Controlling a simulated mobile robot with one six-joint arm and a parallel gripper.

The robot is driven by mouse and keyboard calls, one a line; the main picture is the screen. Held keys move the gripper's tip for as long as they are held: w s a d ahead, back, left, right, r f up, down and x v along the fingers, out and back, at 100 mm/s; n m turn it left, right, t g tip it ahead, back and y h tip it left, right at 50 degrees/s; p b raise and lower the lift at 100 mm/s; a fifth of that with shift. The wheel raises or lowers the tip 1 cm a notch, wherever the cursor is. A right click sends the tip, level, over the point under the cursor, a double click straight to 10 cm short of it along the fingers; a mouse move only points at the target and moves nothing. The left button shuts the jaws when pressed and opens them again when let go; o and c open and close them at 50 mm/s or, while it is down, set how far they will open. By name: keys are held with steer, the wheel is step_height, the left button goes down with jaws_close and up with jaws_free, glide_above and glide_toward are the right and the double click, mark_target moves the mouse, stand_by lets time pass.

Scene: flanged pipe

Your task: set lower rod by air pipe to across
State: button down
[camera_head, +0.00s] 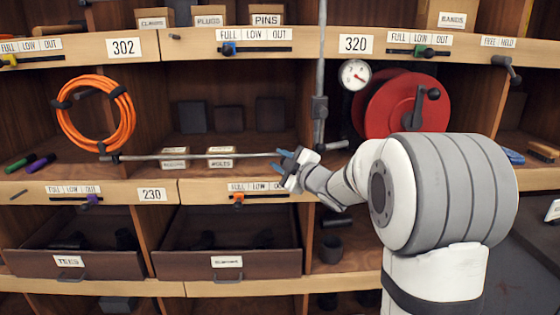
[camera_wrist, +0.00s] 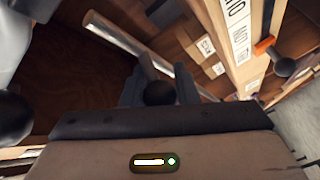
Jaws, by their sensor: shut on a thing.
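The lower rod (camera_head: 190,156) is a thin grey metal bar. In the head view it lies nearly level across the front of the middle compartment, from a dark pivot at its left end to my gripper at its right end. My gripper (camera_head: 283,161), with blue fingers, is shut on the rod's right end. In the wrist view my gripper (camera_wrist: 161,88) closes around a dark rounded end, and a grey metal bar (camera_wrist: 118,36) runs to the upper left. The air pipe (camera_head: 320,75) stands upright just right of my gripper, with a pressure gauge (camera_head: 354,75) beside it.
Small labelled boxes (camera_head: 221,157) stand behind the rod. An orange hose coil (camera_head: 95,114) hangs at left, and a red reel (camera_head: 402,103) is at right. A slider with an orange knob (camera_head: 238,199) is on the shelf edge below my gripper.

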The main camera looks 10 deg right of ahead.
steer(key=shift+a, duration=0.2)
steer(key=c, duration=1.1)
jaws_free()
steer(key=shift+c, duration=0.2)
steer(key=shift+s, duration=0.1)
steer(key=v, duration=0.7)
steer(key=shift+s+d+b, duration=0.2)
steer(key=shift+s+b, duration=0.1)
